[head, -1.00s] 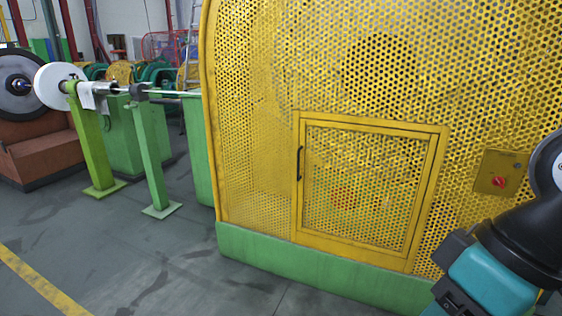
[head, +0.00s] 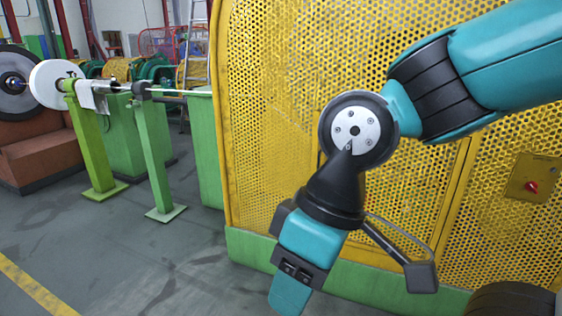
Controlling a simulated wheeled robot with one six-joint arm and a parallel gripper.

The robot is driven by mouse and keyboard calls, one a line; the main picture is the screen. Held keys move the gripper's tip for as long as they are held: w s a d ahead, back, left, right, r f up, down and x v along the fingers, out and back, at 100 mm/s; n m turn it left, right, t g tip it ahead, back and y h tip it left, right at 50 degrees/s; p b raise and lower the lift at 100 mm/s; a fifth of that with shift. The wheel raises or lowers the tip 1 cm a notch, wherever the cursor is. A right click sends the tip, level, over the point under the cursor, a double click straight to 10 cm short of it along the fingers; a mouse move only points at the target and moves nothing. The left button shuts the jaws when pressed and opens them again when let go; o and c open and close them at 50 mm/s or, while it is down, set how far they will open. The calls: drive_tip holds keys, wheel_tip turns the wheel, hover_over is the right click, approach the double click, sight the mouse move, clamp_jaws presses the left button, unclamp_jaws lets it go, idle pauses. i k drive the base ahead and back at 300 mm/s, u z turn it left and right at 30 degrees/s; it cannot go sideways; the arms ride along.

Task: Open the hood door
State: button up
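The yellow perforated hood (head: 262,95) stands on a green base in the head view. Its hood door (head: 458,190) lies mostly behind my arm. Only part of the door's right frame and some mesh beside it show, and the black handle on its left side is hidden. From the part that shows, the door looks flush with the hood. My gripper (head: 290,296) is in front of the hood's lower part, pointing down and slightly left. Its tip runs to the bottom edge of the picture. Whether its fingers are apart cannot be seen, and nothing held is visible.
A panel with a red switch (head: 531,187) is on the hood, right of the door. Green posts (head: 155,160) carrying a shaft stand at left, near a large black reel (head: 15,85). Grey floor (head: 110,255) is clear at lower left, with a yellow line.

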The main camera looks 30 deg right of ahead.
sight(461, 152)
drive_tip(key=u, duration=0.05)
drive_tip(key=i, duration=0.8)
drive_tip(key=z, duration=0.65)
drive_tip(key=i, duration=0.6)
drive_tip(key=z, duration=0.5)
